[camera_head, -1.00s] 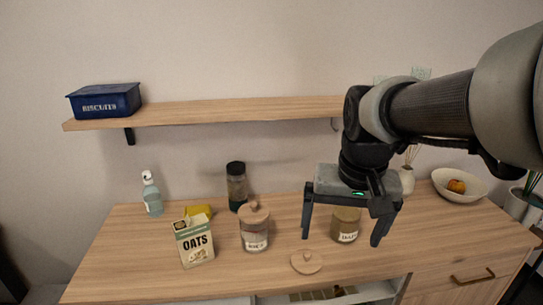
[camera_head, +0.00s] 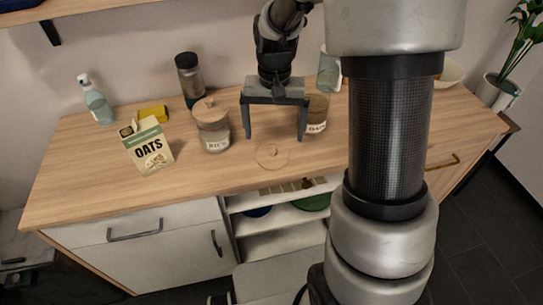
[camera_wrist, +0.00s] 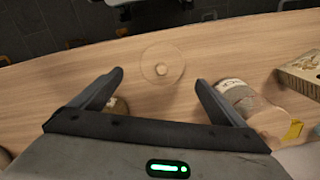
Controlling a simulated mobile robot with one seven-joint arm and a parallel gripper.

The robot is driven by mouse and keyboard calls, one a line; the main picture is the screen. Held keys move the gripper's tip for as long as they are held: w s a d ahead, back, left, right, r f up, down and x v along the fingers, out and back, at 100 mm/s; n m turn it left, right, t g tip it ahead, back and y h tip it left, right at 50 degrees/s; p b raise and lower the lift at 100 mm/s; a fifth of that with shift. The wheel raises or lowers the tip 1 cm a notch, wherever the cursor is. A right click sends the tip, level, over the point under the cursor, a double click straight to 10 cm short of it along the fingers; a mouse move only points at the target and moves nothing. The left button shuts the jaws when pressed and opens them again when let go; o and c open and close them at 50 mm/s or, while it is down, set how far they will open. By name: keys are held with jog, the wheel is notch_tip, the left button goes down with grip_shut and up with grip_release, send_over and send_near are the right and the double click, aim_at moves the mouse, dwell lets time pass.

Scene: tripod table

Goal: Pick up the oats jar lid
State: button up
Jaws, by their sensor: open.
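The round wood-coloured lid (camera_head: 272,156) with a small knob lies flat on the counter near its front edge. It also shows in the wrist view (camera_wrist: 162,64), just beyond and between my fingertips. My gripper (camera_head: 274,136) is open and empty, pointing down, with its fingers spread either side of the lid's line and apart from it. The lidless jar (camera_head: 317,108) with a pale label stands just right of my right finger in the head view. Its label is too small to read surely. In the wrist view the jar is mostly hidden behind my gripper.
A wooden-lidded jar (camera_head: 212,130) stands left of my gripper. An oats carton (camera_head: 148,148), yellow packet (camera_head: 153,113), dark-lidded jar (camera_head: 190,80) and clear bottle (camera_head: 97,104) stand further left. The counter (camera_head: 90,185) is bare at front left.

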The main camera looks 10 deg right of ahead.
aim_at(272, 150)
notch_tip(272, 150, down, 3)
jog(key=shift+r, duration=0.2)
jog(key=f, duration=0.3)
jog(key=f+b, duration=0.1)
jog(key=f, duration=0.1)
jog(key=shift+s+a, duration=0.25)
jog(key=shift+a, duration=0.05)
jog(key=c, duration=1.1)
